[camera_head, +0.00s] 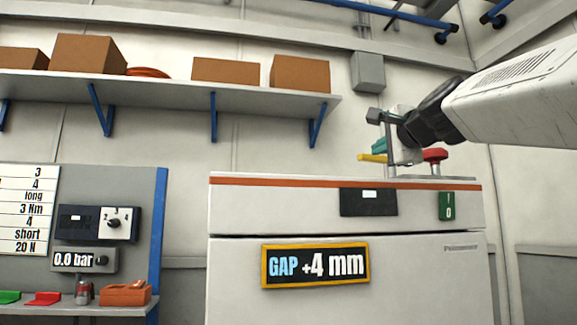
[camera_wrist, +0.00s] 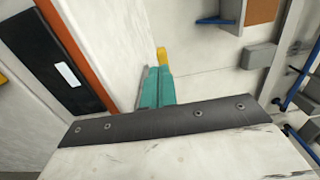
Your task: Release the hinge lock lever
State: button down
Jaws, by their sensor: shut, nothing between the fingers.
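My gripper (camera_head: 379,146) has teal fingers, closed together and empty, above the right part of the white cabinet. The wrist view shows the shut fingers (camera_wrist: 155,88) pointing away from the dark palm bar. A yellow lever (camera_head: 372,158), apparently the hinge lock lever, sticks out to the left just below the fingertips in the head view. Its yellow end (camera_wrist: 162,55) shows just beyond the fingertips in the wrist view. The fingers look very close to the lever, but I cannot tell whether they touch it. The lever's base is hidden by my gripper.
A red knob (camera_head: 434,155) stands right of my gripper on the white cabinet (camera_head: 225,215). A sign (camera_head: 315,265) on its front reads "GAP +4 mm". A shelf (camera_head: 170,85) with boxes hangs behind at left. A gauge (camera_head: 84,260) reads 0.0 bar.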

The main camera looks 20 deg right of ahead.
jog(key=s+a, duration=0.4)
jog(key=s, duration=0.1)
jog(key=shift+s+a, duration=0.2)
jog(key=shift+a, duration=0.05)
dwell(0.3)
